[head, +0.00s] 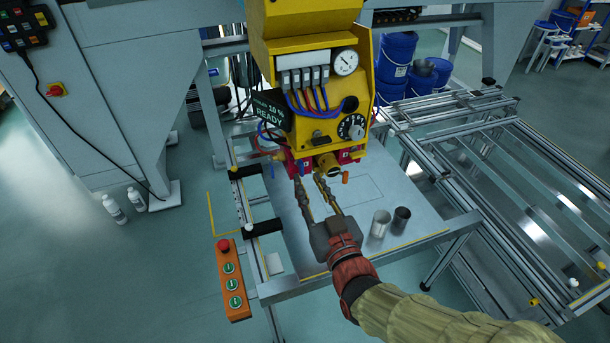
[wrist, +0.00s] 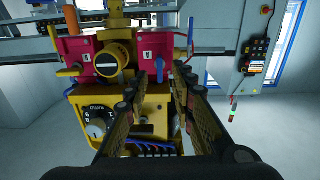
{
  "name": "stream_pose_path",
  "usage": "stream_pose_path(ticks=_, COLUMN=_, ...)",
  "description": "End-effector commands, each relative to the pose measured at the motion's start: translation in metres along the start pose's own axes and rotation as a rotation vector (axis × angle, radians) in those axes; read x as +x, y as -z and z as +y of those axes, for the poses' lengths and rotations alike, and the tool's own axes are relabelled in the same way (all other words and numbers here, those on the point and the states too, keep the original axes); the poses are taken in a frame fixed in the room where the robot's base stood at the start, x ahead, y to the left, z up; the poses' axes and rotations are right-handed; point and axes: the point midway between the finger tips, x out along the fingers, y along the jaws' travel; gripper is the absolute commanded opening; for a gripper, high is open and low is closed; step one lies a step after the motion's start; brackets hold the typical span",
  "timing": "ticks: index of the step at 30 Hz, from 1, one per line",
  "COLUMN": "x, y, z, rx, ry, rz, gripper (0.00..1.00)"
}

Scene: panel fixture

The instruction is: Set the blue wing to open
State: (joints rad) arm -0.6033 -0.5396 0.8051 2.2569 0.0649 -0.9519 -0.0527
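The blue wing (wrist: 191,30) shows in the wrist view as a narrow blue handle at the outer side of the right-hand red valve block (wrist: 155,48). It stands roughly upright in that picture. In the head view a small blue piece (head: 272,171) hangs at the left of the red blocks under the yellow machine. My gripper (head: 309,180) is open and empty below the red blocks. In the wrist view its fingers (wrist: 171,70) are apart, with their tips near the right-hand red block and below the blue wing. I cannot tell whether they touch anything.
An orange button box (head: 231,280) is at the front left.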

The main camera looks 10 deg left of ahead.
Motion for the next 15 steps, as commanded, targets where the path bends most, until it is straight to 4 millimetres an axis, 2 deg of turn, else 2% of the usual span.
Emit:
stream_pose_path(ticks=3, x=-0.024, y=0.001, z=0.000, rx=0.001, ry=0.000, rz=0.003, gripper=0.25)
stream_pose_path(ticks=7, x=-0.046, y=0.001, z=0.000, rx=0.000, ry=0.000, rz=0.002, gripper=0.25)
stream_pose_path(ticks=15, x=-0.073, y=0.000, z=0.000, rx=-0.001, ry=0.000, rz=0.001, gripper=0.25)
